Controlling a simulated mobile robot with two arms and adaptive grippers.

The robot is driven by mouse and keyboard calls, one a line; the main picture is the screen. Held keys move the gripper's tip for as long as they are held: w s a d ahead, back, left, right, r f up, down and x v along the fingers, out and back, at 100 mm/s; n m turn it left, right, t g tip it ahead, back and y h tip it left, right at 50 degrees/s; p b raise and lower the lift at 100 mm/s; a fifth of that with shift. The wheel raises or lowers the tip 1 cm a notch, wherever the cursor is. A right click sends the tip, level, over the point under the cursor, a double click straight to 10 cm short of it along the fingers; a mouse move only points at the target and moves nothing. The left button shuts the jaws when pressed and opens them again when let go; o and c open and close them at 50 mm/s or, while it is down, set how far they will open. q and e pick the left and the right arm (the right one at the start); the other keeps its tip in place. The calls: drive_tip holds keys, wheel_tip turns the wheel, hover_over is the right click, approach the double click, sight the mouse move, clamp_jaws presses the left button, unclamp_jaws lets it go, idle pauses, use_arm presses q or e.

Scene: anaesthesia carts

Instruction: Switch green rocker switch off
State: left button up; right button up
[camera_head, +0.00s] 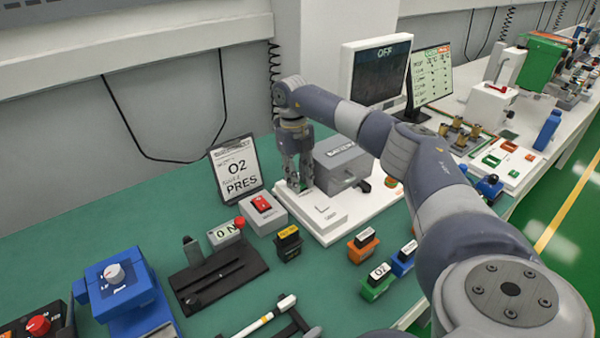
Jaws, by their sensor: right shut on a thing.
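A monitor (376,75) behind the plate reads "OFF". My left gripper is not in view.
Small labelled blocks, including a green one (376,283), stand in front. Green bench top (328,285) lies bare between them.

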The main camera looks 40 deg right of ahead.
drive_tip(key=shift+w+r+g+p, duration=0.2)
drive_tip(key=shift+g+p, duration=0.15)
drive_tip(key=shift+g, duration=0.15)
drive_tip(key=shift+f, duration=0.1)
drive_tip(key=o, duration=1.1)
drive_tip(key=shift+c, duration=0.2)
drive_tip(key=shift+w+r, duration=0.1)
drive_tip(key=shift+r, duration=0.1)
drive_tip(key=v, duration=1.1)
drive_tip(key=shift+w+d+r, duration=0.15)
drive_tip(key=shift+w+r, duration=0.05)
drive_tip(key=shift+r, duration=0.05)
